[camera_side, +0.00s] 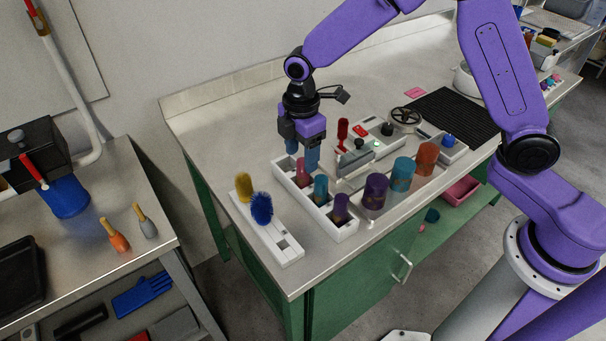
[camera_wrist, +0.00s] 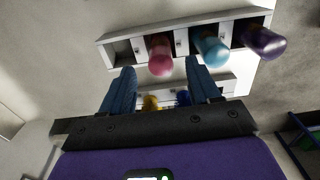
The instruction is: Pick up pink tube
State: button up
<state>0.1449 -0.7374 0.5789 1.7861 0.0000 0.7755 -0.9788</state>
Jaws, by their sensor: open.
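The pink tube (camera_side: 303,172) stands upright in a slot of the white tube rack (camera_side: 345,230), beside a teal tube (camera_side: 321,189) and a purple tube (camera_side: 340,207). In the wrist view the pink tube (camera_wrist: 160,56) shows beyond and between my fingertips, with the teal tube (camera_wrist: 209,47) and purple tube (camera_wrist: 261,43) to its right. My gripper (camera_side: 303,160) points down over the rack's far end, near the pink tube. In the wrist view my gripper (camera_wrist: 159,66) has its two blue fingers apart with nothing held. Whether a finger touches the tube cannot be told.
A white brush holder (camera_side: 278,246) with a yellow brush (camera_side: 243,187) and a blue brush (camera_side: 262,208) stands left of the rack. Larger purple (camera_side: 376,192), teal (camera_side: 402,174) and orange (camera_side: 426,158) containers stand to the right. The bench behind the gripper is clear.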

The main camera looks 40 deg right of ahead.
aim_at(303, 161)
jog(key=shift+d+f, duration=0.15)
jog(key=shift+f, duration=2.45)
jog(key=c, duration=1.1)
